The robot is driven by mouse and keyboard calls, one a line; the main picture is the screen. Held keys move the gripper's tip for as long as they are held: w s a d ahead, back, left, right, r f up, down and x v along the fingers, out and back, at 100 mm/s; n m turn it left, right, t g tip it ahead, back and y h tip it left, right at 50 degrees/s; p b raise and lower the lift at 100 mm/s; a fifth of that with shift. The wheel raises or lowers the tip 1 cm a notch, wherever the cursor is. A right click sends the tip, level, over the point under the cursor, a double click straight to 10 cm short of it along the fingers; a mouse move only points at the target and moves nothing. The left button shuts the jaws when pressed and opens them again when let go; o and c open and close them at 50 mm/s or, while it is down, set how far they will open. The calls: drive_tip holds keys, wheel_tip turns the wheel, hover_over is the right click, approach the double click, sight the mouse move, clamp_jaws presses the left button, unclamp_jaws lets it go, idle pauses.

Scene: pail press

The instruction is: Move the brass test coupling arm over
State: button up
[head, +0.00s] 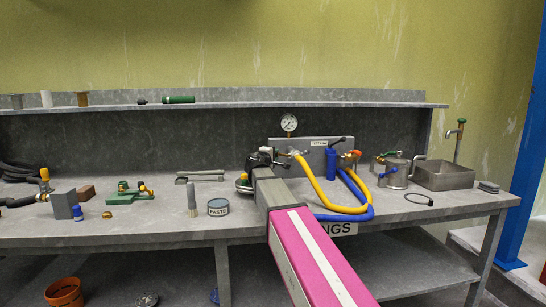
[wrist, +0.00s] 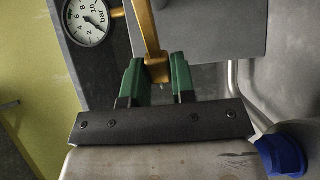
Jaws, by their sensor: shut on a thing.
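The brass test coupling arm (wrist: 149,30) shows in the wrist view as a slim brass bar. It runs down from the top edge to a small brass block between my fingertips. My gripper (wrist: 157,76) has green fingers, one on each side of that block, and is shut on it. In the head view my gripper (head: 262,160) is at the left end of the grey test panel (head: 325,150). The brass arm cannot be made out there, and my own arm covers part of that area.
A pressure gauge (head: 289,123) tops the panel; it also shows in the wrist view (wrist: 88,20). Yellow (head: 318,185) and blue (head: 345,217) hoses curve right of my arm. A paste tin (head: 218,208) stands left.

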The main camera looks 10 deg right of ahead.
drive_tip(key=shift+x, duration=0.95)
drive_tip(key=shift+d, duration=0.15)
drive_tip(key=shift+w+d, duration=0.3)
drive_tip(key=shift+d, duration=0.1)
drive_tip(key=o, duration=0.8)
